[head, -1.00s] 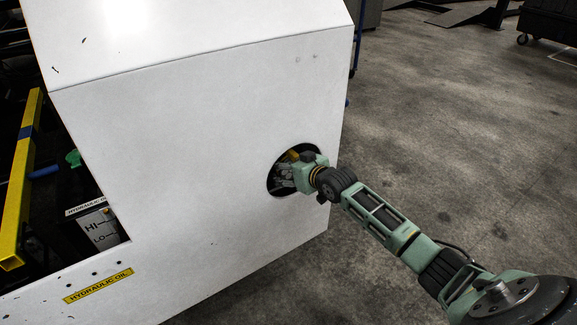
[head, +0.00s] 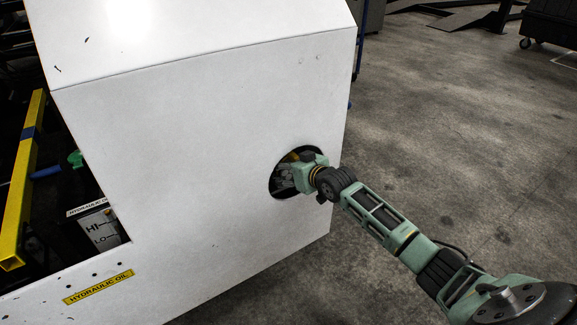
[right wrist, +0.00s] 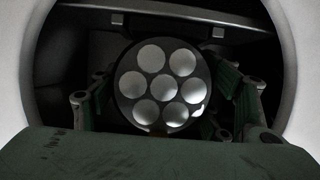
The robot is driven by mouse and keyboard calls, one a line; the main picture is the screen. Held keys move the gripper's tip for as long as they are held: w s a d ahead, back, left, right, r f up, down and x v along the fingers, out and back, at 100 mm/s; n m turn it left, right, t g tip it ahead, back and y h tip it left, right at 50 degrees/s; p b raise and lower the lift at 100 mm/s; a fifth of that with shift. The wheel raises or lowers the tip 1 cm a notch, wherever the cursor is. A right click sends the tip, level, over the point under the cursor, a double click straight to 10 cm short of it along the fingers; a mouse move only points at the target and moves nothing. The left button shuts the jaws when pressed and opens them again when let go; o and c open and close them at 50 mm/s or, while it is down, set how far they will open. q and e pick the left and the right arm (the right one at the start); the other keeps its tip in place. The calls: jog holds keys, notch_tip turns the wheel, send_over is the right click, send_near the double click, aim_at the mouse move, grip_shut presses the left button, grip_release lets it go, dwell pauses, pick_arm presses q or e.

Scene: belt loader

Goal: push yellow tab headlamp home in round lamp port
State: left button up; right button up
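The yellow tab headlamp (right wrist: 161,86) is a dark round lamp with several bright reflector cups. It faces the camera in the right wrist view, with a dull orange bit at its lower edge. In the head view my right gripper (head: 286,178) reaches into the round lamp port (head: 275,187) in the white panel. A small yellow patch (head: 293,157) shows inside the port above the fingers. The lamp's back and its seat are hidden. My left gripper is not in view.
The white panel (head: 190,130) surrounds the port. To its left is an open bay with a yellow bar (head: 22,185), a blue handle (head: 45,172) and a hydraulic oil tank (head: 100,228). Clear concrete floor (head: 450,130) lies on the right.

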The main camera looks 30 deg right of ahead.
jog(key=o, duration=0.4)
jog(key=shift+s, duration=0.2)
jog(key=a+v, duration=0.1)
jog(key=v, duration=1)
jog(key=shift+s+d+r, duration=0.25)
jog(key=shift+s+d, duration=0.05)
jog(key=shift+d, duration=0.2)
